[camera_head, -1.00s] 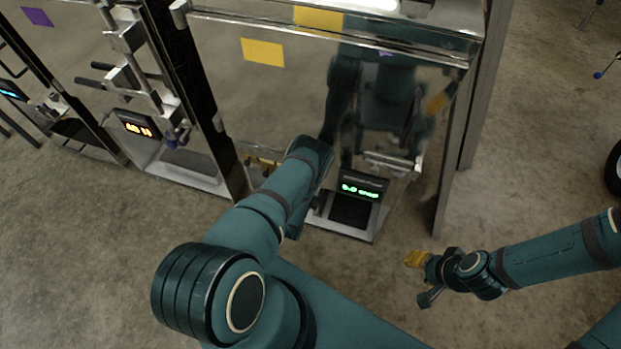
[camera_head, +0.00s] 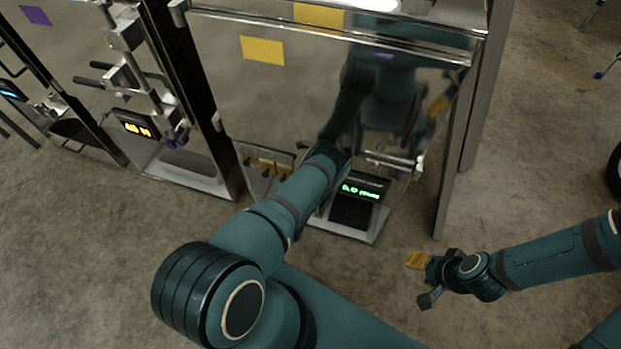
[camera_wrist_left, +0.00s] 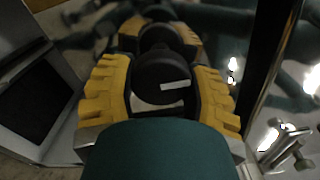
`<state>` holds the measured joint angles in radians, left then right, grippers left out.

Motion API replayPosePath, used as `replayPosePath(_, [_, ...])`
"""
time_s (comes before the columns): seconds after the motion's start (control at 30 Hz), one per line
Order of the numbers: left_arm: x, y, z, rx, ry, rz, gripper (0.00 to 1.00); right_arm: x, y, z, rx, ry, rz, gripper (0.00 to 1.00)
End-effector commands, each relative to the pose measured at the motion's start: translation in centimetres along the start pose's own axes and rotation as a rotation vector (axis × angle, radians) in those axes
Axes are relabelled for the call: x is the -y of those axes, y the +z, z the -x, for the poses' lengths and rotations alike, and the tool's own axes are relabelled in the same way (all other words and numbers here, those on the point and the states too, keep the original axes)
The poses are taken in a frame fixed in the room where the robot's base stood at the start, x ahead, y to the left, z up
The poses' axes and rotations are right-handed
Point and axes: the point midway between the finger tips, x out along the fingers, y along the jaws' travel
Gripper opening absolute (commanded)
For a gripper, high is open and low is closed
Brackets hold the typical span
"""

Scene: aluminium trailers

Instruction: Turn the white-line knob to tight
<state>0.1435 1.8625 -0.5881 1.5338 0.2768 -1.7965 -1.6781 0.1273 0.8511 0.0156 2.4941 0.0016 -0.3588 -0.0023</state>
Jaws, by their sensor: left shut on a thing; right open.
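The white-line knob (camera_wrist_left: 160,80) is a round black knob with a short white line on its face, which points roughly sideways in the left wrist view. My left gripper (camera_wrist_left: 166,92) has its yellow fingers on both sides of the knob and is shut on it. In the head view my left forearm reaches to the steel panel (camera_head: 300,95), and its gripper and the knob are hidden behind the arm. My right gripper (camera_head: 422,278) is open and empty above the concrete floor at the lower right.
A small display with green characters (camera_head: 364,188) stands above a dark plate on a metal base (camera_head: 351,212), right of my left arm. Another panel with an orange display (camera_head: 136,124) and clamps stands further left.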

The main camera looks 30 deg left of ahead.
Motion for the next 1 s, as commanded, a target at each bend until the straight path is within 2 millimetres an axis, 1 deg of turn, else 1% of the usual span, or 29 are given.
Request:
replayPosePath(0.1, [0.1, 0.1, -0.1, 0.001, -0.003, -0.001, 0.15, 0.0, 0.0, 0.0, 0.0, 0.0, 0.0, 0.47])
replayPosePath(0.13, [0.1, 0.1, -0.1, 0.001, -0.003, -0.001, 0.64, 0.0, 0.0, 0.0, 0.0, 0.0, 0.0, 0.47])
replayPosePath(0.17, [0.1, 0.1, -0.1, 0.001, -0.003, -0.001, 0.74, 0.0, 0.0, 0.0, 0.0, 0.0, 0.0, 0.47])
replayPosePath(0.2, [0.1, 0.0, -0.1, 0.001, -0.003, 0.0, 0.83, 0.0, 0.0, 0.0, 0.0, 0.0, 0.0, 0.47])
replayPosePath(0.67, [0.0, 0.0, 0.0, 0.0, 0.0, 0.002, 0.83, 0.0, 0.0, 0.0, 0.0, 0.0, 0.0, 0.47])
replayPosePath(0.77, [0.0, 0.1, 0.0, 0.002, 0.0, 0.025, 0.83, 0.1, 0.0, 0.1, 0.0, 0.0, 0.0, 0.47])
replayPosePath(0.87, [0.1, 0.2, 0.0, 0.005, 0.001, 0.097, 0.83, 0.2, 0.0, 0.5, 0.0, 0.0, 0.0, 0.47])
replayPosePath(1.0, [0.3, 0.4, 0.0, 0.008, 0.001, 0.29, 0.83, 0.5, -0.1, 1.2, 0.0, 0.0, 0.0, 0.47])
